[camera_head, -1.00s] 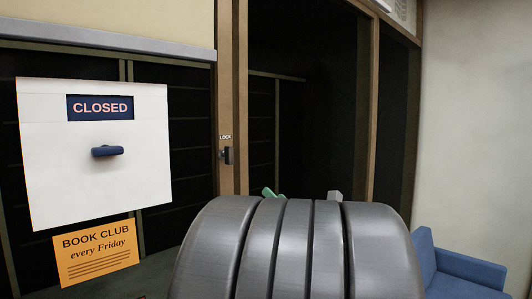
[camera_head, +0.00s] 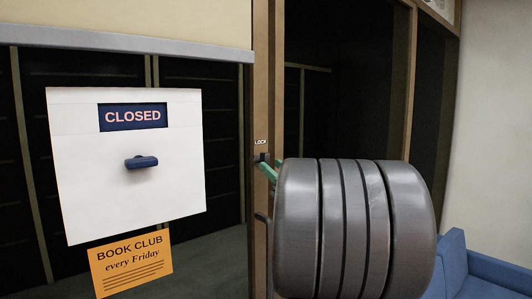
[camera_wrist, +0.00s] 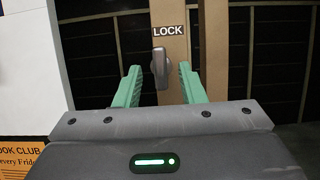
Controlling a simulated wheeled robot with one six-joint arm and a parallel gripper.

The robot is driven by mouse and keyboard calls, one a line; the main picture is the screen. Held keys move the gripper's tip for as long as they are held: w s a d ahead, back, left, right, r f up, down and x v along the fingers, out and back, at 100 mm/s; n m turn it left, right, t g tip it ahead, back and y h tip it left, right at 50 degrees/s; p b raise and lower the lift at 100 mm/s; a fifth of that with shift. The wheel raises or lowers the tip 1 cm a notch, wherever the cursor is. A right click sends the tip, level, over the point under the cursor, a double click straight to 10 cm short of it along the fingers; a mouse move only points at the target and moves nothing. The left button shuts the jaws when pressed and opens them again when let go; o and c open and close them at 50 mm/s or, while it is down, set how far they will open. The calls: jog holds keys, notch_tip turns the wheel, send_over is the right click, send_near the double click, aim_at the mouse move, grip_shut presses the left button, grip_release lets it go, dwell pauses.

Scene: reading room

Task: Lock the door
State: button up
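The lock (camera_wrist: 160,68) is a dark grey turn knob on the brown door post (camera_wrist: 176,18), under a small "LOCK" label (camera_wrist: 168,30). In the wrist view the knob's long grip stands about upright. My gripper (camera_wrist: 158,78) has two green fingers spread apart, with the knob between and just beyond their tips; contact cannot be made out. In the head view the lock (camera_head: 262,157) shows at the post, partly hidden by a green finger (camera_head: 267,170) and my grey arm. The door (camera_head: 330,90) beside the post has dark glass.
A white panel (camera_head: 85,200) with a "CLOSED" sign (camera_head: 133,116) and a blue slider knob (camera_head: 141,162) is left of the post. An orange "BOOK CLUB" notice (camera_head: 131,265) hangs below it. A blue chair (camera_head: 490,272) stands at the lower right.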

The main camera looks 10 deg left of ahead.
aim_at(268, 163)
jog(key=shift+p+x, duration=0.65)
jog(key=shift+x, duration=1.5)
jog(key=shift+c, duration=0.5)
grip_shut()
